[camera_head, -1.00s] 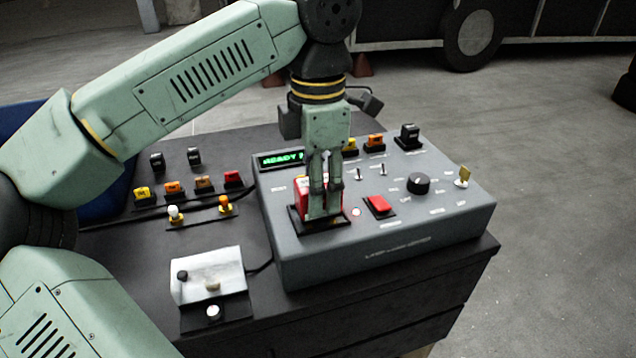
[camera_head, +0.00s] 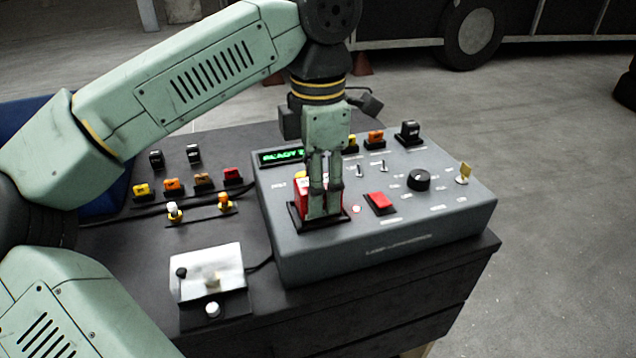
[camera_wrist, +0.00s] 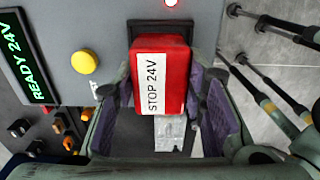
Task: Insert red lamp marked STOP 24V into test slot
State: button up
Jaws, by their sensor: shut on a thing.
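The red lamp (camera_wrist: 160,72) with a white label reading STOP 24V sits between my gripper's fingers in the wrist view. In the head view the red lamp (camera_head: 303,200) is mostly hidden behind the fingers. My gripper (camera_head: 325,212) points straight down and is shut on it. The lamp is at the black-framed test slot (camera_head: 340,222) on the grey tester (camera_head: 340,258). How deep the lamp sits in the slot cannot be told, as the fingers cover it. The tester's display (camera_wrist: 25,60) reads READY 24V in green.
On the tester are a red rocker switch (camera_head: 380,202), a black knob (camera_head: 419,180) and small toggles. Several coloured lamps, one of them red (camera_head: 232,175), stand on the dark bench top at left. A white-topped box (camera_head: 208,268) is at the front left.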

jog(key=shift+r, duration=0.1)
jog(key=shift+r+p, duration=0.35)
jog(key=shift+f+b, duration=0.5)
jog(key=shift+f, duration=0.25)
dwell(1.2)
jog(key=o, duration=0.9)
jog(key=shift+o, duration=0.2)
jog(key=shift+r, duration=0.2)
notch_tip(320, 180, up, 11)
jog(key=p, duration=0.8)
jog(key=shift+f+p, duration=0.1)
jog(key=shift+p, duration=0.25)
